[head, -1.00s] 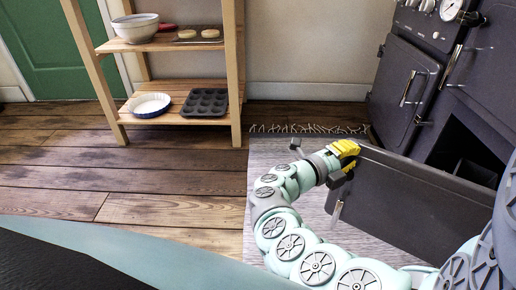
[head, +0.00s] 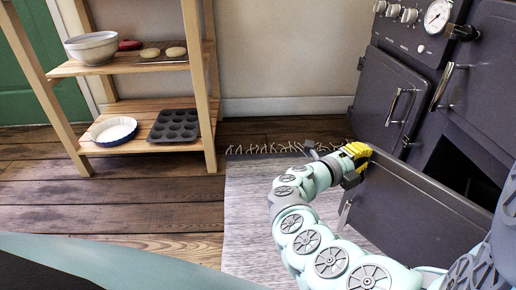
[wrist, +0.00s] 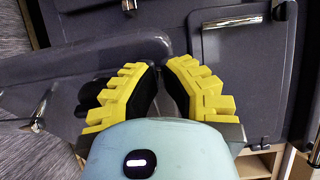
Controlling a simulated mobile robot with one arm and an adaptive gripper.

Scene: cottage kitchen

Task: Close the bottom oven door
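The bottom oven door (head: 425,210) is a dark grey panel, standing open and swung out from the oven. Its metal handle (head: 344,212) shows on the outer face, and also at the left of the wrist view (wrist: 39,110). The dark oven opening (head: 462,168) shows behind the door. My gripper (head: 358,158) is at the door's free end, by its top corner. In the wrist view my gripper's yellow fingertips (wrist: 161,66) are close together with a narrow gap, over dark panel surfaces. Whether they touch or hold the door edge is hidden.
The dark oven body (head: 425,62) with other shut doors, knobs and a gauge stands at right. A grey fringed rug (head: 250,210) lies under my arm. A wooden shelf (head: 140,64) with a bowl and muffin tin stands at left. The wooden floor between is clear.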

